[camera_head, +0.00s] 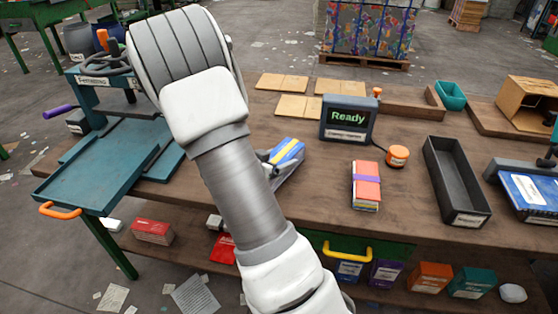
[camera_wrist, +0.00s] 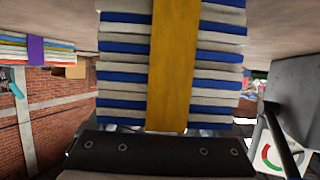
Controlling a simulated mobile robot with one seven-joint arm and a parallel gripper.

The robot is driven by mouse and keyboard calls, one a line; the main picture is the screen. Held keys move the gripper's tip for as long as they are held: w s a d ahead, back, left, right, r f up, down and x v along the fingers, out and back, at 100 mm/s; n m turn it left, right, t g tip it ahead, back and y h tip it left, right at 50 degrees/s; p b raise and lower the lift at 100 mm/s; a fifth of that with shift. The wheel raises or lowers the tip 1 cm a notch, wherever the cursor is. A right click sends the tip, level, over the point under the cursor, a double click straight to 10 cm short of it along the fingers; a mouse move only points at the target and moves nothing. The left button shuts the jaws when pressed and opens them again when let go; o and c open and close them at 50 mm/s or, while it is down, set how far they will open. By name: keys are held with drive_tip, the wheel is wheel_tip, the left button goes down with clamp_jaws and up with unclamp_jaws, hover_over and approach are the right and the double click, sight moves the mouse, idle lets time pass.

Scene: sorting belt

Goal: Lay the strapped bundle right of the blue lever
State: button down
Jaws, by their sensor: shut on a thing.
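A strapped bundle of blue and white layers with a yellow strap (camera_head: 288,151) is held above the wooden table, just right of my arm in the head view. It fills the upper middle of the wrist view (camera_wrist: 215,65). My gripper (camera_head: 276,164) is shut on this bundle, partly hidden behind my arm. A lever with a blue-purple grip (camera_head: 58,111) sticks out at the far left, beside a teal machine (camera_head: 104,87). A second bundle, red-orange with a purple strap (camera_head: 366,184), lies on the table and shows in the wrist view (camera_wrist: 36,50).
A "Ready" display (camera_head: 348,119) and an orange button (camera_head: 397,155) stand mid-table. A black tray (camera_head: 430,165) and a blue-and-white item (camera_head: 527,190) are at right. Flat tan cards (camera_head: 283,82) lie at the back. A teal tray (camera_head: 80,187) is at left.

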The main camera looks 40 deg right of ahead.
unclamp_jaws()
drive_tip(key=shift+f, duration=0.15)
drive_tip(key=shift+r, duration=0.3)
drive_tip(key=p+v, duration=0.3)
drive_tip(key=v, duration=0.9)
drive_tip(key=shift+a+f, duration=0.15)
